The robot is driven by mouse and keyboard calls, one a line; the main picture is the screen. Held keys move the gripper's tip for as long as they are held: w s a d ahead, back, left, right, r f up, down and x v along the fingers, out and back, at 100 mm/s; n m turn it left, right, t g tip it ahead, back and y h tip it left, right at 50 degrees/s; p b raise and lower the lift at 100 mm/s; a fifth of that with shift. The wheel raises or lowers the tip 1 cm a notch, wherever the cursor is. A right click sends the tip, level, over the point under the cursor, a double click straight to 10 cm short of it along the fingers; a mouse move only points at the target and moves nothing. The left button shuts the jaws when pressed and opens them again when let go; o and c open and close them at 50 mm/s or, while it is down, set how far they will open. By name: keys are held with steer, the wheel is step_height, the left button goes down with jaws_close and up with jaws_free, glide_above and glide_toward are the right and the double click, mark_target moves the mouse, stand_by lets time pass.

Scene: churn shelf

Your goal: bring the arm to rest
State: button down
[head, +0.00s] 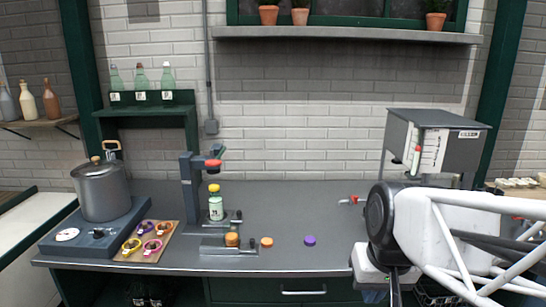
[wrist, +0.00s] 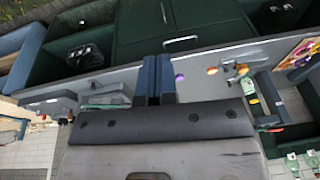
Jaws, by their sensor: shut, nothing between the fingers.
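My gripper (wrist: 156,62) shows in the wrist view with its two dark blue fingers side by side, shut and empty. In the head view my arm is at the lower right, with my gripper (head: 395,288) pointing down near the bench's front edge, partly cut off by the frame. The grey bench (head: 330,220) lies to its left, and no object touches the fingers.
A purple cap (head: 309,240) and an orange cap (head: 267,242) lie on the bench. A capping stand (head: 190,195) holds a bottle (head: 215,205). A pot (head: 102,190) stands left; a grey cabinet (head: 440,135) stands behind my arm. The bench's middle back is clear.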

steer(key=shift+h, duration=0.5)
steer(key=s, duration=0.1)
steer(key=s+d+f, duration=0.1)
steer(key=s, duration=0.3)
steer(key=shift+s+d+f, duration=0.15)
steer(key=shift+d+f, duration=0.05)
steer(key=shift+f, duration=0.2)
stand_by(0.4)
